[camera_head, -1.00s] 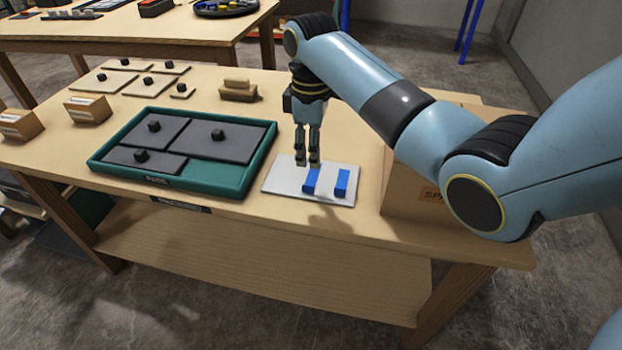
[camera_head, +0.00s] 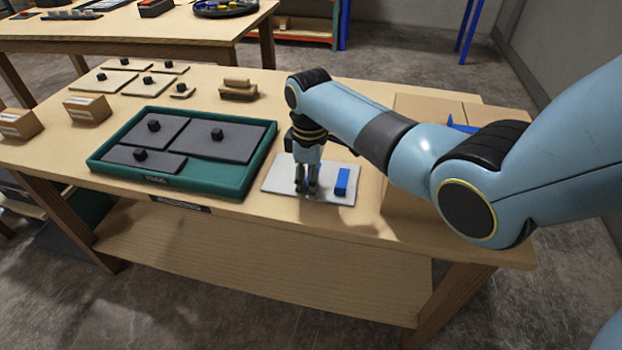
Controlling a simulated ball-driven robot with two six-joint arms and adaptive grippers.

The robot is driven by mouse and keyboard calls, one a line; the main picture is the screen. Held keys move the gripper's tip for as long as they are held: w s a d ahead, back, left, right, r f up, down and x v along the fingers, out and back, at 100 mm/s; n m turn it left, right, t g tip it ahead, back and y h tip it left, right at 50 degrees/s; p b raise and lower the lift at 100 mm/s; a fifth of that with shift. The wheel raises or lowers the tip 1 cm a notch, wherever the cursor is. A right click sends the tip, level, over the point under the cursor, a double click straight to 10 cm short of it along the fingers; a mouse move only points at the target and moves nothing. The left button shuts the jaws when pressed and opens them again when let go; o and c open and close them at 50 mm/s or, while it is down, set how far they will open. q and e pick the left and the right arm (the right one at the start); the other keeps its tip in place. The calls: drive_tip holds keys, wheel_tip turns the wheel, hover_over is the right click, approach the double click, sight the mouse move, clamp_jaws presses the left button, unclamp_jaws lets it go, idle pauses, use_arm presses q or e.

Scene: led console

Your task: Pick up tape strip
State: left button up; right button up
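Two blue tape strips are on a white plate (camera_head: 281,184) near the table's front. The right-hand blue strip (camera_head: 342,181) lies in clear view. The other is almost wholly hidden behind my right gripper (camera_head: 306,190), with only a sliver of blue showing beside the fingers. My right gripper points straight down, its fingertips low at the plate where the hidden strip lies. Its two fingers look close together, and I cannot tell whether they hold the strip. My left gripper is not in view.
A green tray (camera_head: 213,182) with dark knobbed panels stands left of the plate. A cardboard box (camera_head: 408,195) stands at the right, partly behind my arm. Pale knobbed panels (camera_head: 103,80) and small boxes (camera_head: 88,108) lie further left. Bare tabletop surrounds the plate's front.

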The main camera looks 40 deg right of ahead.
clamp_jaws()
drive_tip(key=shift+r, duration=0.5)
wheel_tip(320, 180, up, 3)
drive_tip(key=s+r+p, duration=0.7)
drive_tip(key=s+r, duration=0.4)
drive_tip(key=shift+s+a+p, duration=0.25)
drive_tip(key=shift+s+p, duration=0.05)
drive_tip(key=shift+s, duration=0.05)
